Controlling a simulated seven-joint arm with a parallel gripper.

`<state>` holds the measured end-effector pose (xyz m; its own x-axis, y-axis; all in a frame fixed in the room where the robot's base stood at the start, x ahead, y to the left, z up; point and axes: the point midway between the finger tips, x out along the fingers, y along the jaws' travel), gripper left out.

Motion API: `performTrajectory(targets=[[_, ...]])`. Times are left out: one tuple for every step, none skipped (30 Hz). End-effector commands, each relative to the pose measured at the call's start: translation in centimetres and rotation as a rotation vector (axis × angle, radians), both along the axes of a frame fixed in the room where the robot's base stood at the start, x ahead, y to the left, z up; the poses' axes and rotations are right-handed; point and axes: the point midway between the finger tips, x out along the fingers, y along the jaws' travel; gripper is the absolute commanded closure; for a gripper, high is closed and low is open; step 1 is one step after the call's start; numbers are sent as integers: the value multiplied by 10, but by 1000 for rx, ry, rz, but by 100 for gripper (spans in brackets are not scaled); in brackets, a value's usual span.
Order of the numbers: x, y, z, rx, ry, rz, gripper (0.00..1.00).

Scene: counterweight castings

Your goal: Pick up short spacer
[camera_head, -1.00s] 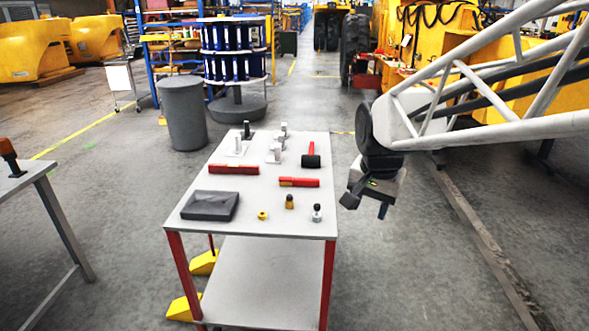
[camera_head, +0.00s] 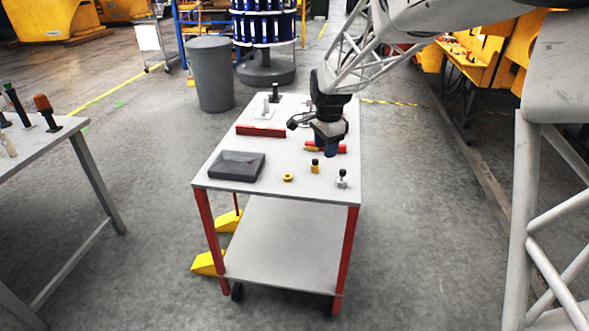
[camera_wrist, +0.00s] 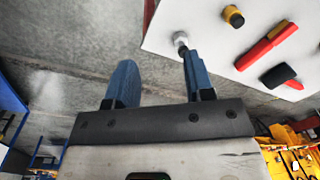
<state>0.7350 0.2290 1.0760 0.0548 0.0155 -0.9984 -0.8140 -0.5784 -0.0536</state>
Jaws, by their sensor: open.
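On the table's near side are a low yellow ring (camera_head: 287,177), a short brass piece with a dark top (camera_head: 315,166) and a silver piece with a dark top (camera_head: 341,178). I cannot tell for sure which is the short spacer; the yellow ring is the shortest. My gripper (camera_head: 331,149) is open and empty above the table's right side, behind these pieces in the picture. In the wrist view the blue fingers (camera_wrist: 160,78) are apart, with floor between them. The silver piece (camera_wrist: 181,40) shows near the right finger's tip, the brass piece (camera_wrist: 233,16) farther right. The ring is not seen there.
The grey table (camera_head: 215,185) also holds a dark flat block (camera_head: 237,166), a red bar (camera_head: 260,131), a red-and-yellow bar (camera_wrist: 265,47) and, farther back, light metal parts (camera_head: 263,108). My arm hides part of the back. A second table (camera_head: 40,140) stands left.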

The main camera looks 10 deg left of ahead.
Motion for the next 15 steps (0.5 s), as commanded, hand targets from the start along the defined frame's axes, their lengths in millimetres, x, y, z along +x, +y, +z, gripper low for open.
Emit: performTrajectory(targets=[[9, 11, -10, -1, 8, -20, 52], [15, 17, -15, 0, 10, -34, 52], [21, 25, -21, 0, 14, -55, 52], [27, 31, -26, -1, 18, -70, 52], [32, 37, -31, 0, 20, -85, 52], [38, 45, -38, 0, 24, -105, 52], [43, 52, -43, -1, 26, -121, 52], [47, 58, -49, -1, 29, -135, 52], [54, 66, -57, -1, 33, -155, 52], [58, 72, -62, -2, 36, -171, 52], [62, 78, -68, -2, 39, -185, 52], [67, 86, -75, -3, 42, -203, 52], [70, 91, -80, -3, 44, -217, 52], [73, 97, -85, -4, 46, -228, 52], [77, 103, -90, -4, 48, -244, 52]])
